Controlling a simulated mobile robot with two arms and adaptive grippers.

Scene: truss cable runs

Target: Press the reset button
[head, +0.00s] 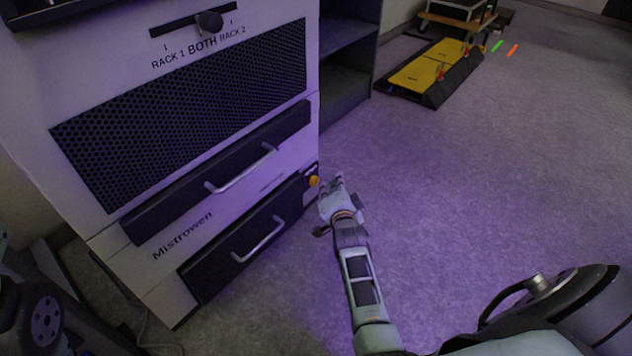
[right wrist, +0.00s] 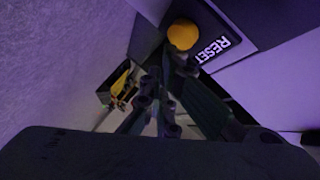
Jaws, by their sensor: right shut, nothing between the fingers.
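The reset button is a round yellow-orange knob (head: 313,181) low on the right edge of the white Mistrowen cabinet (head: 230,195). In the right wrist view the yellow button (right wrist: 183,35) sits beside a dark label reading RESET (right wrist: 213,49). My right gripper (head: 333,182) is shut and empty, just right of the button in the head view. In the right wrist view its fingertips (right wrist: 170,58) are close below the button; I cannot tell whether they touch it. My left gripper is not in view.
The cabinet has two drawers with silver handles (head: 258,239) and a slider knob (head: 209,22) set at BOTH. A dark shelf unit (head: 347,70) stands beside it. A yellow-topped ramp (head: 428,68) lies on the floor behind. The carpet at right is clear.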

